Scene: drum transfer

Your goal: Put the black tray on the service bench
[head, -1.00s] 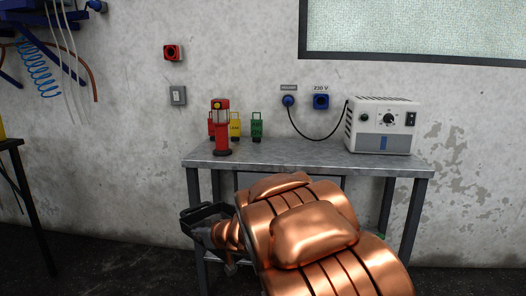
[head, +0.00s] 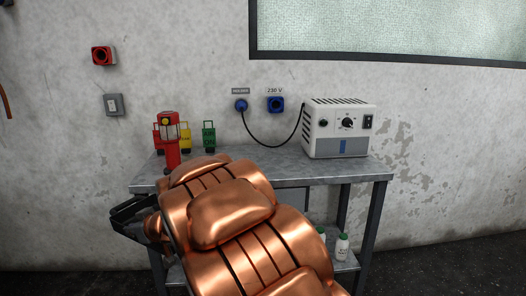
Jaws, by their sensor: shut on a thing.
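The service bench (head: 345,172) is a grey metal table against the wall, with a lower shelf. My copper arm covers much of its front left. The black tray (head: 128,210) shows only as a dark rim and side at the lower left, beyond my arm's end. My gripper (head: 143,226) is mostly hidden behind my wrist and is shut on the tray. The tray appears in front of the bench's left end, near the height of its top; I cannot tell the gap between them.
A red lantern (head: 171,145) and small red, yellow (head: 186,139) and green (head: 209,137) items stand at the bench top's left. A white power unit (head: 340,130) stands at the right, cabled to a wall socket. White bottles (head: 342,246) stand on the lower shelf. The bench top's middle looks clear.

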